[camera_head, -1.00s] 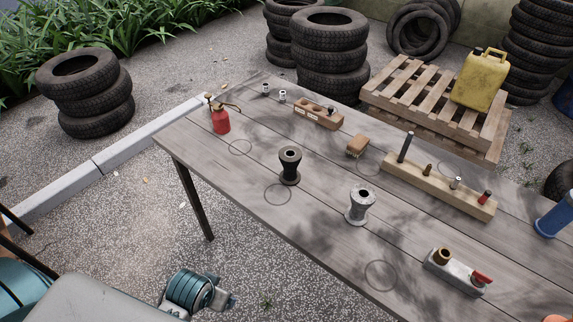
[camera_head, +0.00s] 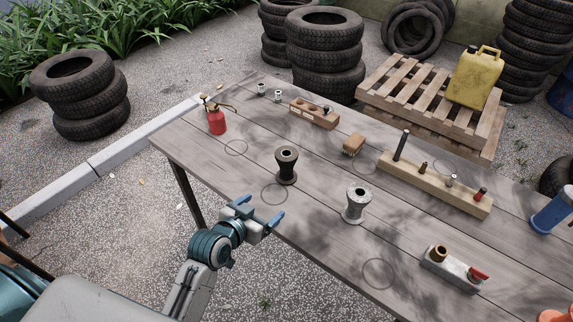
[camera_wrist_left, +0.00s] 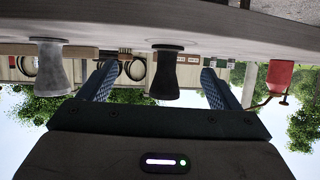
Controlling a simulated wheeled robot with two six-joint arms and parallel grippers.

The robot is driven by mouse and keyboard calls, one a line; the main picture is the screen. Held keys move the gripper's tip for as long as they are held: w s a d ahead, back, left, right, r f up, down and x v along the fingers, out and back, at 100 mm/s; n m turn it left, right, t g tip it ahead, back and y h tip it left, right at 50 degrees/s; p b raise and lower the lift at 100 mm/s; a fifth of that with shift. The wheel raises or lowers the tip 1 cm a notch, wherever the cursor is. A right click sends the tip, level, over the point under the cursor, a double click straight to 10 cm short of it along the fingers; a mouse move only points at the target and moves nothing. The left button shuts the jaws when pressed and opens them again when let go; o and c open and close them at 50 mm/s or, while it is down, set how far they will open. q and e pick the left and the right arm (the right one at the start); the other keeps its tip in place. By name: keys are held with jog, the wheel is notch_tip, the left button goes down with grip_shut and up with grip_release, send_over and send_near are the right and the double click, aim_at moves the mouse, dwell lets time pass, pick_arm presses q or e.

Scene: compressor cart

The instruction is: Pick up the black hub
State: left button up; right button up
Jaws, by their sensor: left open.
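The black hub (camera_head: 286,166) stands upright on the wooden table, left of the silver-grey hub (camera_head: 357,205). My left gripper (camera_head: 263,208) is open and empty at the table's near edge, in front of the black hub and apart from it. In the left wrist view, which is upside down, the black hub (camera_wrist_left: 165,76) hangs from the table top between the two blue fingers (camera_wrist_left: 156,85), farther off. The grey hub (camera_wrist_left: 49,66) shows left of the fingers there. My right gripper is in neither view.
A red oil can (camera_head: 216,121) stands at the table's left end. A brush (camera_head: 353,144), a wooden block with pegs (camera_head: 435,184) and a metal block with fittings (camera_head: 452,268) stand farther right. Bare planks surround the black hub. Tyres and a pallet (camera_head: 432,105) are behind.

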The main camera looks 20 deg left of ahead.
aim_at(289, 149)
pick_arm(q)
jog(key=w+r+t, duration=0.1)
jog(key=w, duration=0.1)
jog(key=w+r+t, duration=0.1)
jog(key=w+r, duration=0.1)
jog(key=w, duration=0.1)
jog(key=w+r+t, duration=0.2)
jog(key=shift+w+a+n, duration=0.1)
jog(key=shift+w+n, duration=0.2)
jog(key=shift+n, duration=0.1)
jog(key=w, duration=0.4)
jog(key=shift+w+d+p, duration=0.35)
jog(key=shift+w+p, duration=0.05)
jog(key=shift+w+d, duration=0.15)
jog(key=shift+w, duration=0.4)
jog(key=w, duration=0.2)
jog(key=w+d+p, duration=0.1)
jog(key=w, duration=0.1)
jog(key=shift+w+d, duration=0.1)
jog(key=shift+d, duration=0.05)
jog(key=shift+w+p, duration=0.2)
jog(key=shift+p, duration=0.1)
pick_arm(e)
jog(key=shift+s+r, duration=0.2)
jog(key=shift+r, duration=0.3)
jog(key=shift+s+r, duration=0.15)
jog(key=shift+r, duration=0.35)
